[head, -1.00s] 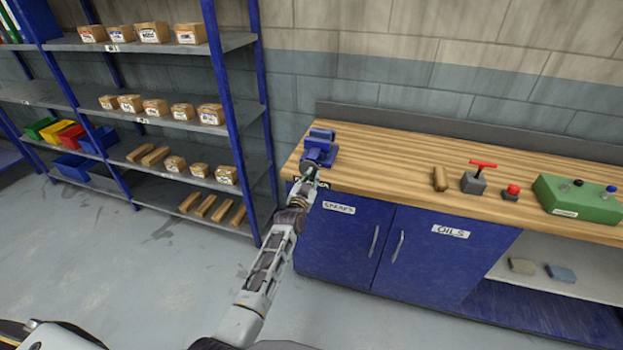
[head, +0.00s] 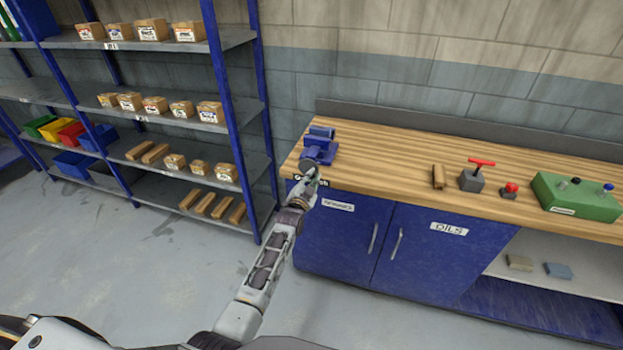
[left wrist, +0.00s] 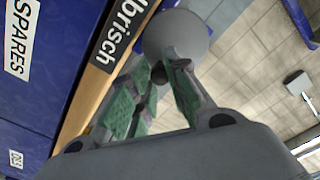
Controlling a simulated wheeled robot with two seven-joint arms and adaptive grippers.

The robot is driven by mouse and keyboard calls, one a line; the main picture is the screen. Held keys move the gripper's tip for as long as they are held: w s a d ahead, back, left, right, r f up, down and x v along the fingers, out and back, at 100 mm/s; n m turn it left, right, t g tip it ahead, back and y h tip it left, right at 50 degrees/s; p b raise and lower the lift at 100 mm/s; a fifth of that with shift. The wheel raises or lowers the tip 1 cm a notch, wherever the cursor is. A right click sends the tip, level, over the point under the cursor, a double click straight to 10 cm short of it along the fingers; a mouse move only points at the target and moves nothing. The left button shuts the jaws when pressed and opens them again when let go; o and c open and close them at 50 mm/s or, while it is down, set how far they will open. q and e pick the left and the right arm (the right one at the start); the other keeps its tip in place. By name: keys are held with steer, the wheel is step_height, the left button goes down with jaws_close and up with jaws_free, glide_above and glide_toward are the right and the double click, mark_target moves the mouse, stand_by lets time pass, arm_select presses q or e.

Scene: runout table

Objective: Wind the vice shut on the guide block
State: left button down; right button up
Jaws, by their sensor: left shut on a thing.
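The blue vice (head: 318,147) is at the left end of the wooden bench top, near its front edge. Its grey round handwheel (left wrist: 176,36) faces the front of the bench and fills the upper middle of the left wrist view. My left gripper (head: 313,176) is at the front of the vice, its green-padded fingers (left wrist: 160,80) shut on a small dark knob (left wrist: 159,72) at the wheel. I cannot make out a guide block between the vice jaws or the gap between them. My right gripper is not in view.
Blue shelving (head: 222,90) stands left.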

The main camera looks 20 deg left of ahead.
arm_select(q)
steer(key=shift+f+m, duration=0.35)
steer(key=shift+m, duration=0.85)
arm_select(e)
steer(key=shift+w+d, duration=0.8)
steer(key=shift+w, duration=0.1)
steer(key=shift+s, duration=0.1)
